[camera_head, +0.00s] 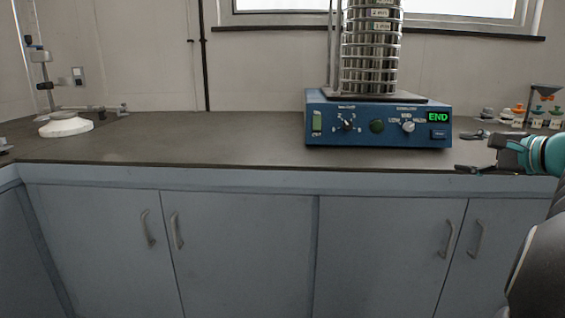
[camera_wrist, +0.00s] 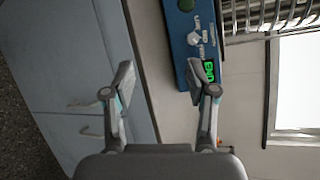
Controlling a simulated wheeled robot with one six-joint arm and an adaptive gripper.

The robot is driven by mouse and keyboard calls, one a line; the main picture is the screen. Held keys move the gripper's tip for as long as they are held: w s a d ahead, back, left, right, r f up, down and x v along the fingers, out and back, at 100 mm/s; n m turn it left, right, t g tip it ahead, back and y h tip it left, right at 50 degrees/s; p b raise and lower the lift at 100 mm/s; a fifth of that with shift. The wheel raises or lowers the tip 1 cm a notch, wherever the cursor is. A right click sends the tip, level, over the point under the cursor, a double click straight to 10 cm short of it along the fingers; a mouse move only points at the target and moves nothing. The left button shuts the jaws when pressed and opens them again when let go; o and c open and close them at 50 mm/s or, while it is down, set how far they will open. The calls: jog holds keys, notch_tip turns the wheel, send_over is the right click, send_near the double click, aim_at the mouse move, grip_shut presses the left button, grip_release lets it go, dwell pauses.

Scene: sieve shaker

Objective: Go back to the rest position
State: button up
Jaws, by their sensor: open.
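The sieve shaker (camera_head: 378,124) is a blue box with knobs, a green button and a green display reading END. A stack of silver sieves (camera_head: 370,48) stands upright on it. It also shows turned sideways at the top of the wrist view (camera_wrist: 184,38). My gripper (camera_head: 478,152) is at the right of the head view, just right of the shaker and near the counter's front edge. In the wrist view my gripper (camera_wrist: 163,80) has its fingers wide apart with nothing between them.
The dark counter (camera_head: 200,140) is mostly clear left of the shaker. A white round dish (camera_head: 66,124) and a stand (camera_head: 42,75) are at the far left. Several small bottles (camera_head: 518,114) stand at the back right. Blue-grey cupboards (camera_head: 240,250) with handles lie below.

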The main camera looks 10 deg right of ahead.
jog(key=s+a+f+n+g+p, duration=0.1)
jog(key=a+f+n+g, duration=0.25)
jog(key=a, duration=0.75)
jog(key=s+a+f+n+g+p, duration=0.15)
jog(key=a+f+n, duration=0.3)
jog(key=a, duration=0.75)
jog(key=s+a+f+n+g+h, duration=0.1)
jog(key=s+a+f+n+g, duration=0.1)
jog(key=s+a+f+n, duration=0.3)
jog(key=s+a+f+n+g+h, duration=0.1)
jog(key=s+a+f+n, duration=0.4)
jog(key=s, duration=0.7)
notch_tip(320, 180, down, 3)
jog(key=shift+a+r+n+g+h+p, duration=0.15)
jog(key=shift+a+n+g+h+p, duration=0.3)
jog(key=shift+n+h, duration=0.2)
jog(key=shift+w, duration=0.1)
